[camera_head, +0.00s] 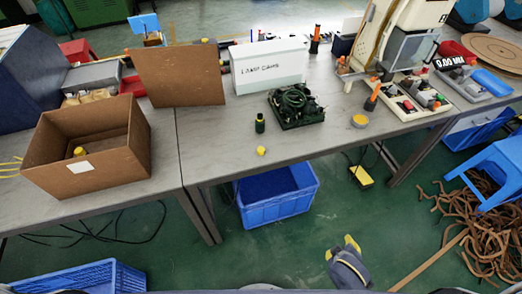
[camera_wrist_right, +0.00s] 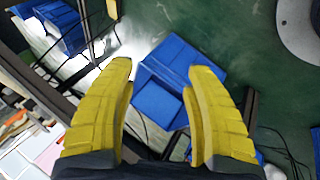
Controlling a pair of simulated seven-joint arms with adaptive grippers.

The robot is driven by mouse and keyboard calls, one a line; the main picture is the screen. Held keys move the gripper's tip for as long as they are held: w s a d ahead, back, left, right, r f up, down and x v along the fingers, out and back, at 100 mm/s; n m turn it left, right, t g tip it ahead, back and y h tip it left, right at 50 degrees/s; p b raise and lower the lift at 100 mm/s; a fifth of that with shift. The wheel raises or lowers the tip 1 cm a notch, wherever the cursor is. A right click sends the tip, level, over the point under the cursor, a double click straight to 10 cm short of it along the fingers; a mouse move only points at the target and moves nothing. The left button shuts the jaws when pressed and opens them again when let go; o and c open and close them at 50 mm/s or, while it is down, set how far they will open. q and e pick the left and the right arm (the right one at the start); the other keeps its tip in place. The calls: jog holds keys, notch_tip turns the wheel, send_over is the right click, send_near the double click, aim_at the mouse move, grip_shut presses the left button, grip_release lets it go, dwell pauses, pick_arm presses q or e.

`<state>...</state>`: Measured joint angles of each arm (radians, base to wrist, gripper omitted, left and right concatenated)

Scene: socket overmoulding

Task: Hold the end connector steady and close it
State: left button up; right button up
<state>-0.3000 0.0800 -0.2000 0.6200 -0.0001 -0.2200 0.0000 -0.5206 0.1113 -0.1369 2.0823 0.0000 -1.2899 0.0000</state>
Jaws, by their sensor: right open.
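A small dark upright part (camera_head: 260,124), possibly the end connector, stands on the grey table in the head view. A small yellow piece (camera_head: 262,151) lies apart from it, nearer the table's front edge. A coil of dark green cable (camera_head: 296,105) sits to the right of the dark part. My right gripper (camera_head: 340,248) is low in front of the table, over the floor, well away from these parts. Its yellow fingers (camera_wrist_right: 163,78) are apart with nothing between them in the right wrist view. My left gripper is not in view.
A cardboard box (camera_head: 70,176) with a yellow item inside stands on the left. A white box (camera_head: 268,68) and brown board (camera_head: 178,78) stand behind the parts. A machine (camera_head: 402,38) stands at the back right. A blue crate (camera_head: 275,205) is under the table. The front table strip is mostly clear.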

jog(key=s+d+r+t+h, duration=0.1)
jog(key=d+r+h, duration=0.15)
jog(key=r, duration=1.25)
jog(key=w+a+r+m+g+y, duration=0.1)
jog(key=w+a+m+y, duration=0.15)
jog(key=w+a, duration=0.7)
jog(key=w+a+r+m+g+y, duration=0.15)
jog(key=w+a+y, duration=0.3)
jog(key=a, duration=0.95)
jog(key=w+a+r+m+y, duration=0.1)
jog(key=w+a+r+y, duration=0.15)
jog(key=w+a, duration=0.7)
jog(key=w+d+r+m+g+h, duration=0.1)
jog(key=w+r+m+g+h, duration=0.2)
jog(key=w+r+m, duration=0.4)
notch_tip(320, 180, up, 4)
jog(key=shift+w+f+m+h, duration=0.2)
jog(key=shift+w+m+h, duration=0.2)
jog(key=shift+w+h, duration=0.55)
jog(key=shift+d+f, duration=0.1)
send_over(261, 149)
jog(key=f, duration=0.8)
jog(key=s+f, duration=0.1)
jog(key=f, duration=0.3)
jog(key=shift+a, duration=0.25)
